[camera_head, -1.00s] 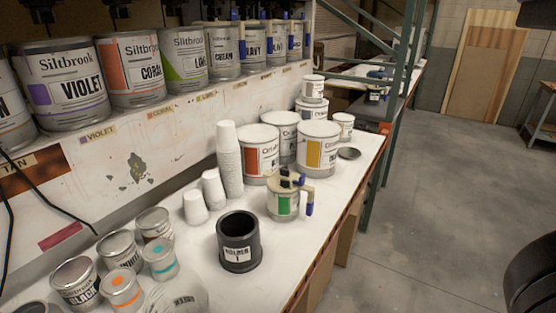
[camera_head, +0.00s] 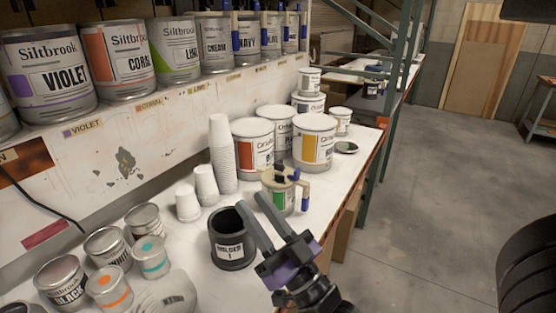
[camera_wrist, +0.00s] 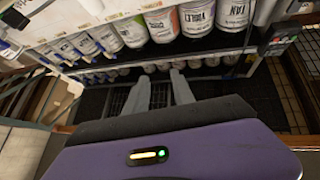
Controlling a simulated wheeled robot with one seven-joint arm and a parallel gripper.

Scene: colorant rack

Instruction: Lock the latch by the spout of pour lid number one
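A small can with a green label (camera_head: 274,201) stands on the white counter in the head view. A tan pour lid (camera_head: 283,175) sits on it, with a dark part on top and a blue-tipped piece hanging at its right. I cannot make out the latch or a lid number at this size. My gripper (camera_head: 254,208) is open and empty, its two long grey fingers apart, in front of the can and over the black holder's right side. In the wrist view my gripper's fingers (camera_wrist: 161,92) show apart with nothing between them.
The black holder marked 1 (camera_head: 232,240) stands left of my gripper. White cup stacks (camera_head: 222,155), large Orlable-type cans (camera_head: 314,142) and small cans (camera_head: 151,257) crowd the counter (camera_head: 335,185). Shelf cans (camera_head: 124,67) line the back.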

